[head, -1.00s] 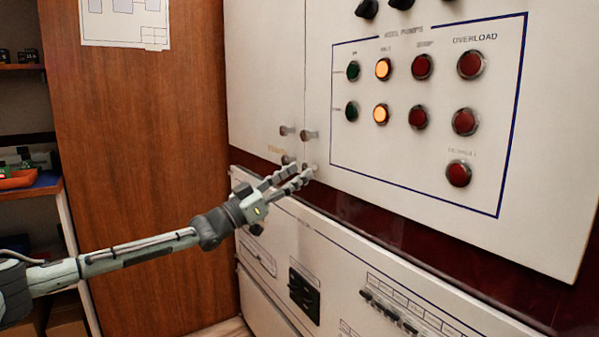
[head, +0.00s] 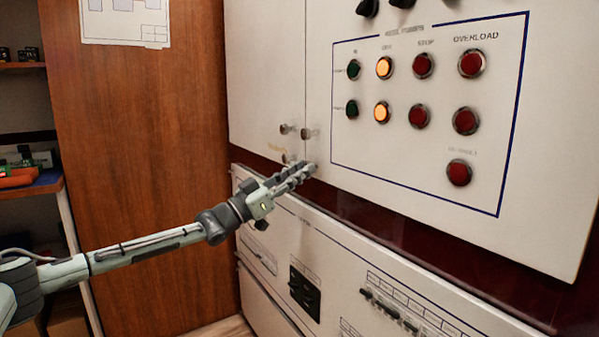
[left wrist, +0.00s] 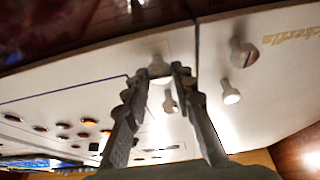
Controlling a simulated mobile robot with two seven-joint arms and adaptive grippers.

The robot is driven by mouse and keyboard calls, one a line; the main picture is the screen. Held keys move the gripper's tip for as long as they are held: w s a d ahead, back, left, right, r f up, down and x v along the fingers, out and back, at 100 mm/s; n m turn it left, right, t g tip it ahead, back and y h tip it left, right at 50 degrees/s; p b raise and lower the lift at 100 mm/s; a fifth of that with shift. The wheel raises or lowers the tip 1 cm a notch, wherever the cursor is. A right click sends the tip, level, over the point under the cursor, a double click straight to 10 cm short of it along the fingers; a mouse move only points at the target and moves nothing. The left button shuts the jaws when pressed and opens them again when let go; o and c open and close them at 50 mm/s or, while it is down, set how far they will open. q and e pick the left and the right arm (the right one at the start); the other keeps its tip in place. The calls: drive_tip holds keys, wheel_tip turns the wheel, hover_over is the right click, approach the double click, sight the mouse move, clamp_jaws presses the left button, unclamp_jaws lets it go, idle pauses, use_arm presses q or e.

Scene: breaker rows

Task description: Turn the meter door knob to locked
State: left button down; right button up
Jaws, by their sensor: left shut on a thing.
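My left gripper (head: 302,172) reaches up from the left to the lower corner of the right-hand white door (head: 322,70). It is shut on a small metal knob there, mostly hidden by the fingers in the head view. In the left wrist view, which is turned nearly upside down, the held knob (left wrist: 158,67) sits between the fingertips. A second knob (head: 306,134) is above it on the same door. Which way the held knob is set cannot be told. My right gripper is not in view.
The left-hand door has two similar knobs, an upper one (head: 285,129) and a lower one (head: 287,159), close beside the gripper. Lamps and buttons (head: 421,66) fill the right-hand panel. A lower cabinet (head: 310,236) with breakers stands below. A brown wooden panel (head: 140,150) is at left.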

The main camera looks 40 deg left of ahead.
use_arm(q)
drive_tip(key=shift+m, duration=0.3)
drive_tip(key=shift+w+a+r+m+g+h+p, duration=0.1)
drive_tip(key=shift+m+g+h+p, duration=0.9)
drive_tip(key=shift+m, duration=2.65)
drive_tip(key=shift+s+a+r+m+g+h+p, duration=0.1)
drive_tip(key=shift+m+g+h+p, duration=0.2)
drive_tip(key=shift+m+g, duration=2.3)
drive_tip(key=shift+w+a+r+m+g+h+p, duration=0.1)
drive_tip(key=shift+m+g+h+p, duration=0.4)
drive_tip(key=shift+m, duration=4.15)
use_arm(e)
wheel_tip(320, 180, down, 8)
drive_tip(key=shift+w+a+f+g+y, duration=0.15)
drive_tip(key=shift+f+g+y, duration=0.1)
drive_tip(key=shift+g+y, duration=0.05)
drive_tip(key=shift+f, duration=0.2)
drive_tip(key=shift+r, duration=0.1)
use_arm(q)
drive_tip(key=c, duration=1.3)
unclamp_jaws()
drive_tip(key=shift+o, duration=0.2)
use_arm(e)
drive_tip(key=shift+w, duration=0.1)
